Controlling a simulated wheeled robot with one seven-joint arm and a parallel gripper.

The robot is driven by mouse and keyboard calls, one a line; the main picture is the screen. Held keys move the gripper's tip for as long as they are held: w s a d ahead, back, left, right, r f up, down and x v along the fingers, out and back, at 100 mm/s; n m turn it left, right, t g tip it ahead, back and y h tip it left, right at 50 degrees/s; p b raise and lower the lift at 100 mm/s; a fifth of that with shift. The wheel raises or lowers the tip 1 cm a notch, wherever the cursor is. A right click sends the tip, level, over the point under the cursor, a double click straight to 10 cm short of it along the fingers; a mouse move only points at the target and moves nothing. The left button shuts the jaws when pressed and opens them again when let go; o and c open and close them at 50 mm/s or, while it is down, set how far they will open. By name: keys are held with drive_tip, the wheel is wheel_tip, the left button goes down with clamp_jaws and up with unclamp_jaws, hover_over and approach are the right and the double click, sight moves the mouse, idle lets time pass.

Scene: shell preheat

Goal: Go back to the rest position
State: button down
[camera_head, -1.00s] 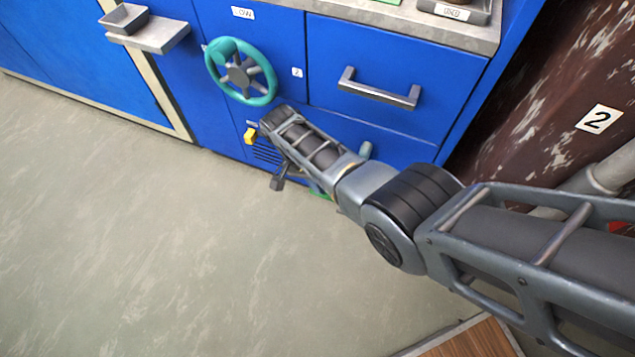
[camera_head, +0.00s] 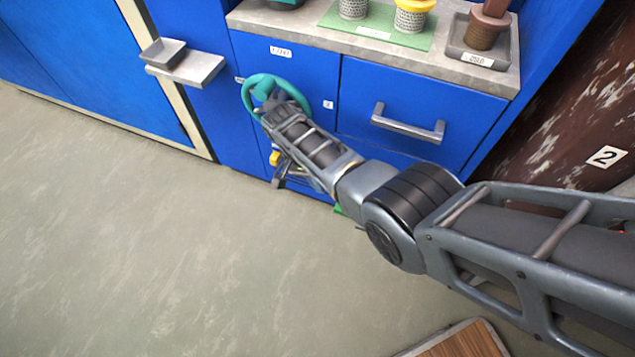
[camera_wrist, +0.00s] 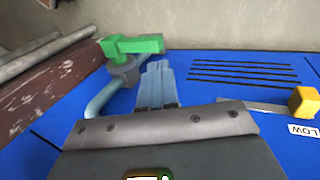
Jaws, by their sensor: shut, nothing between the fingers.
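My gripper (camera_wrist: 156,85) shows in the wrist view with its pale blue-grey fingers together and nothing between them. In the head view my arm reaches from the right edge toward the blue cabinet (camera_head: 425,85), and the gripper end is largely hidden low at the cabinet front. In the wrist view the fingers lie between a green-handled valve (camera_wrist: 135,45) on a bent grey pipe and dark vent slots (camera_wrist: 245,73). I cannot tell the gap to the cabinet front.
A teal handwheel (camera_head: 262,82) is partly behind my arm. A drawer handle (camera_head: 407,123) juts out to its right. A lever with a yellow knob (camera_wrist: 304,102) is near the vent. A small shelf (camera_head: 190,70) sticks out at left. The floor (camera_head: 130,230) is clear.

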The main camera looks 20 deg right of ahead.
drive_tip(key=shift+f, duration=0.1)
idle(0.3)
drive_tip(key=s+f+n+t+y, duration=0.25)
drive_tip(key=s+f+t, duration=0.25)
drive_tip(key=s+f, duration=0.75)
drive_tip(key=s+r+n+t+y, duration=0.1)
drive_tip(key=s+r+n+t, duration=0.4)
drive_tip(key=s, duration=1)
drive_tip(key=s+d+r+t, duration=0.15)
drive_tip(key=s+r, duration=0.35)
drive_tip(key=r, duration=0.5)
drive_tip(key=s+d+r+t, duration=0.1)
drive_tip(key=s+r+t, duration=0.25)
drive_tip(key=r, duration=0.65)
drive_tip(key=s+r+n+t+p, duration=0.1)
drive_tip(key=s+r+p, duration=0.1)
drive_tip(key=r+p, duration=0.8)
drive_tip(key=s+d+r+t+p, duration=0.1)
drive_tip(key=r+p, duration=0.9)
drive_tip(key=r, duration=1.8)
drive_tip(key=shift+s+r+n+t, duration=0.35)
drive_tip(key=shift+s+t, duration=0.25)
drive_tip(key=shift+s, duration=0.15)
